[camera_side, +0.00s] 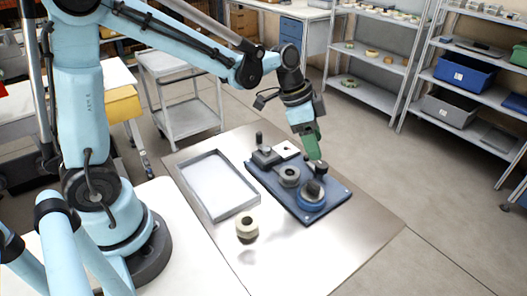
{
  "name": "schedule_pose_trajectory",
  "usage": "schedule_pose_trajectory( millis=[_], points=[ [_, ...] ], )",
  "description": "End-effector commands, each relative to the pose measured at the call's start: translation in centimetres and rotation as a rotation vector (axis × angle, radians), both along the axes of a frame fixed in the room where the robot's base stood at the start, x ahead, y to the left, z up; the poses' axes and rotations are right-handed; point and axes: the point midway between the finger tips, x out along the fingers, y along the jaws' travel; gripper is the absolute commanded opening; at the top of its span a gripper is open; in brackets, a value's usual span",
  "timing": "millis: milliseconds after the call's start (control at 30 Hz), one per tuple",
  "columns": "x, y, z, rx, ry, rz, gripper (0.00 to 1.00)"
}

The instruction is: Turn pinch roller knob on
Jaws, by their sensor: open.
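A dark blue machine plate (270,184) lies on the metal table top and carries several dark knobs and rollers. A small dark knob (320,167) stands on its right part, just below my gripper. A dark knob on a blue round base (312,197) is at the front, and a grey roller (289,176) is in the middle. Which of these is the pinch roller knob I cannot tell. My gripper (315,156) has green fingers pointing down. It is open, close above the small right knob. Whether the fingers touch the knob is not clear.
A shallow grey tray (236,208) lies left of the plate. The table's right front part is bare. Shelves with bins (463,74) stand behind, a white cart (188,108) at back left.

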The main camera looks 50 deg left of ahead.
Motion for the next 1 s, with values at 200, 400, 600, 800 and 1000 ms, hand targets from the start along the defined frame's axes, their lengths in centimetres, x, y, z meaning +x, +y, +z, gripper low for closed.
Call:
schedule_pose_trajectory(
  millis=[200,400,600,800,1000],
  points=[
    [1.0,-1.0,-3.2,0.0,0.0,-0.001,0.59],
    [1.5,-1.4,-4.9,0.0,0.0,0.001,0.59],
    [1.6,-1.6,-5.6,0.0,0.0,0.002,0.59],
    [1.6,-1.6,-5.7,0.0,0.0,0.001,0.59],
    [1.6,-1.6,-5.6,0.0,0.0,0.001,0.36]
  ],
)
